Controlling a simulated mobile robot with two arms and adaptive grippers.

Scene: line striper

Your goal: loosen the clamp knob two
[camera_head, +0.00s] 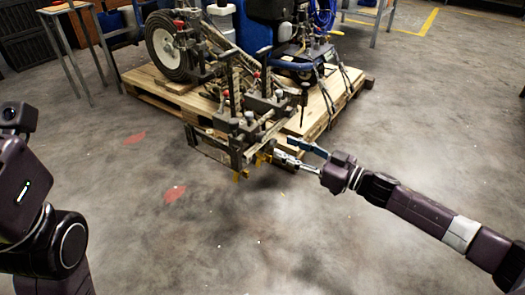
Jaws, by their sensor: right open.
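The line striper (240,95) stands on a wooden pallet, with a dark metal frame of rods and clamps (236,140) reaching over the pallet's front edge. Small yellow parts (262,158) sit at the frame's low front corner. I cannot tell which part is clamp knob two. My right gripper (284,150) reaches in from the right and is open. Its fingers are close to the yellow parts; whether they touch is unclear. My left arm (45,215) shows at the left edge, but its gripper is out of view.
The wooden pallet (150,85) carries the machine, its large wheel (170,47) and blue parts. A small table (68,8) stands at the back left. The concrete floor in front is clear, with red patches (174,193). Yellow floor lines (428,22) run at the back right.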

